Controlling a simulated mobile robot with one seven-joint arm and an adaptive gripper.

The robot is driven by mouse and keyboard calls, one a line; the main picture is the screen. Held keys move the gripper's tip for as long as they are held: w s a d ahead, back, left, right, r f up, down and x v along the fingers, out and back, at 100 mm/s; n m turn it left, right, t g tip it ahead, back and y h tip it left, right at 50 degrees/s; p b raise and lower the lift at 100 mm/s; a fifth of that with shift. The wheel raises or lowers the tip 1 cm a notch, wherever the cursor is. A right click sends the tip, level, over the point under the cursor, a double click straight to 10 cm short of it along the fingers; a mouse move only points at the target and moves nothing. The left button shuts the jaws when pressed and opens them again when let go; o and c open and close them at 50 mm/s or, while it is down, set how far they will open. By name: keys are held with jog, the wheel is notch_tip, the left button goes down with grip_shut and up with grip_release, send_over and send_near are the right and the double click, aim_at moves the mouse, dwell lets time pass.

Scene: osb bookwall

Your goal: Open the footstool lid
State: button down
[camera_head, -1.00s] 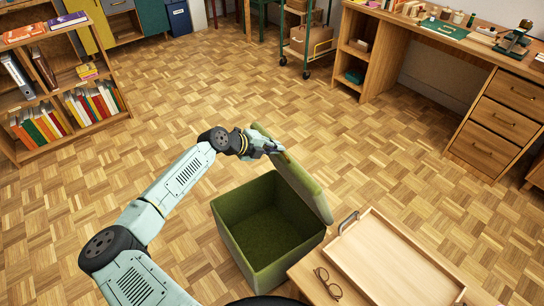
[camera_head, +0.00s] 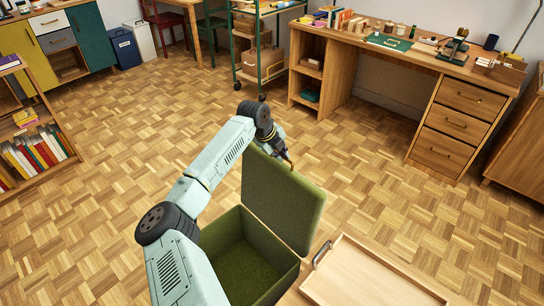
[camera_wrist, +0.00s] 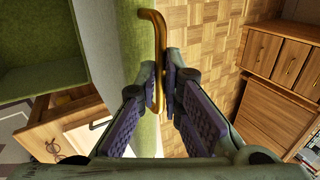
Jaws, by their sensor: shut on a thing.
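The green footstool (camera_head: 284,268) stands on the floor with its hollow inside showing. Its lid (camera_head: 283,200) is raised and stands steeply tilted, nearly upright, on the far right side of the box. My gripper (camera_head: 289,160) is at the lid's upper edge. In the wrist view my gripper (camera_wrist: 164,100) is shut on a curved brass handle (camera_wrist: 157,50), with its purple-padded fingers on both sides of it. The lid (camera_wrist: 105,40) runs just left of the handle there. My arm hides part of the box's left side.
A wooden tray with a metal handle (camera_head: 365,275) lies just right of the footstool. A desk with drawers (camera_head: 447,125) stands at the right, a bookshelf (camera_head: 35,150) at the left. The parquet floor (camera_head: 370,180) behind and right of the lid is clear.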

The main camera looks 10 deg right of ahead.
jog(key=shift+w+d, duration=0.25)
jog(key=c, duration=1.7)
grip_release()
jog(key=shift+s, duration=0.1)
jog(key=shift+r, duration=0.1)
jog(key=v, duration=1.1)
jog(key=shift+a+r, duration=0.1)
jog(key=shift+r, duration=0.3)
